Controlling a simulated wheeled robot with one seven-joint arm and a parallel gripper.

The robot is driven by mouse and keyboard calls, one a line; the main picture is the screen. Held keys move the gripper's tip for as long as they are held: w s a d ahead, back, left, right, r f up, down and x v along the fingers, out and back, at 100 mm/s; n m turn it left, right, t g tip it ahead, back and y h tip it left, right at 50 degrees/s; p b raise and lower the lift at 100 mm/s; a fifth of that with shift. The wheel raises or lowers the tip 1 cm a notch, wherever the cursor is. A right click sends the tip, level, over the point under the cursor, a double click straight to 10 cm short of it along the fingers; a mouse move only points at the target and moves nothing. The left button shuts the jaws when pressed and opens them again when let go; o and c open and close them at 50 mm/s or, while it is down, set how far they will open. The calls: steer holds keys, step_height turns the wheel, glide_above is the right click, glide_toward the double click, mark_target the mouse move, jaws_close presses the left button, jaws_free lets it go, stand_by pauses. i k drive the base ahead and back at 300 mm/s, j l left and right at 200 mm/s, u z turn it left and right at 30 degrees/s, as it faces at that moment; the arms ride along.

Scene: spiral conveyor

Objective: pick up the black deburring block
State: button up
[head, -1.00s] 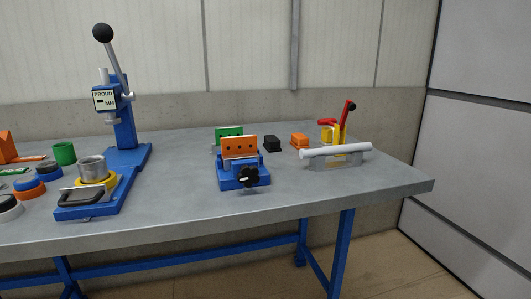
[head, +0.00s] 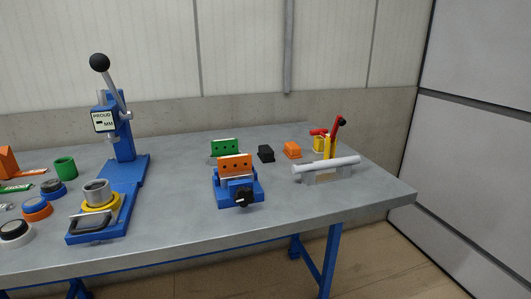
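The black deburring block (head: 266,153) is a small dark block lying on the grey workbench (head: 330,208), toward its back right. It sits between the green drilled plate (head: 224,147) on its left and a similar-sized orange block (head: 292,150) on its right, apart from both. Nothing covers it in the head view. My gripper is not in view.
A blue vise (head: 238,191) with an orange jaw stands in front and left of the block. A white rod on a stand (head: 326,169) and a red-yellow tool (head: 333,138) are to the right. A blue lever press (head: 120,135) stands left. The front right bench top is clear.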

mark_target(266, 153)
steer(key=u, duration=0.25)
steer(key=i+l+u, duration=0.15)
steer(key=u, duration=0.3)
steer(key=i+l+u, duration=0.25)
steer(key=u, duration=0.2)
steer(key=i, duration=0.05)
